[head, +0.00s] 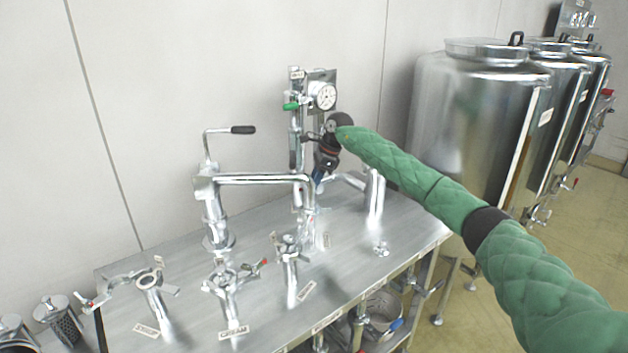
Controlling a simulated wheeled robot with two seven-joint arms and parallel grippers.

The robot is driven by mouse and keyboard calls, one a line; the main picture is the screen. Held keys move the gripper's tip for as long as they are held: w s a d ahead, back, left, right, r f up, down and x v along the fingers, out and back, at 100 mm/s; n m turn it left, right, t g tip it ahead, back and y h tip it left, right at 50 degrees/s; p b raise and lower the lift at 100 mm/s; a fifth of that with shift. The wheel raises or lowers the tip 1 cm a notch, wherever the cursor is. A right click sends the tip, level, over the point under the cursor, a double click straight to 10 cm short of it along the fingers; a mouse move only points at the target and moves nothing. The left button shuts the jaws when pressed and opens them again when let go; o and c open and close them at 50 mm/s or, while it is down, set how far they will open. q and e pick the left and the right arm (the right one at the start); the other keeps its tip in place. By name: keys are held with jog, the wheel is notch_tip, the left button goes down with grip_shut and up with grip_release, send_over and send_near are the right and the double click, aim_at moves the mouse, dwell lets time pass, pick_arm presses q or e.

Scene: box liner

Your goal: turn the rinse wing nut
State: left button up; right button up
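My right arm, in a green quilted sleeve, reaches in from the right. Its dark gripper (320,178) points down beside the upright pipe, below the round gauge. Its fingertips are small and partly merge with the pipework, so I cannot tell whether they are open or hold anything. Several pipe fittings with wing-like clamps stand on the steel table: one at left (150,280), one at front middle (228,282) and one right of it (289,246). My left gripper is not in view.
A bent steel pipe (255,179) with a black-handled lever (243,129) spans the table's (345,260) middle. A gauge (325,96) and green-handled valve (291,106) stand behind. Large steel tanks (470,120) stand at right. The table's right front is mostly clear.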

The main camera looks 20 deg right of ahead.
jog(key=shift+w+a+f, duration=0.1)
jog(key=shift+a+f, duration=0.1)
jog(key=shift+f, duration=0.3)
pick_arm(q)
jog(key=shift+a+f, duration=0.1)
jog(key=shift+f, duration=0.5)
pick_arm(e)
grip_shut()
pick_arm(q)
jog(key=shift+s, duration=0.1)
pick_arm(e)
jog(key=m+b, duration=0.1)
jog(key=m+t+b, duration=0.1)
jog(key=shift+s+m+b, duration=0.2)
jog(key=shift+m+b, duration=0.1)
pick_arm(q)
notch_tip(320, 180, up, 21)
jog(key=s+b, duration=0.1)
jog(key=b, duration=0.1)
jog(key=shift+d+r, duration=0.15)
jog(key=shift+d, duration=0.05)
pick_arm(e)
jog(key=m, duration=0.1)
jog(key=m+t, duration=0.1)
jog(key=m+h, duration=0.1)
jog(key=shift+s+a+r+m, duration=0.1)
jog(key=shift+s+a+m, duration=0.1)
jog(key=shift+s+m, duration=0.1)
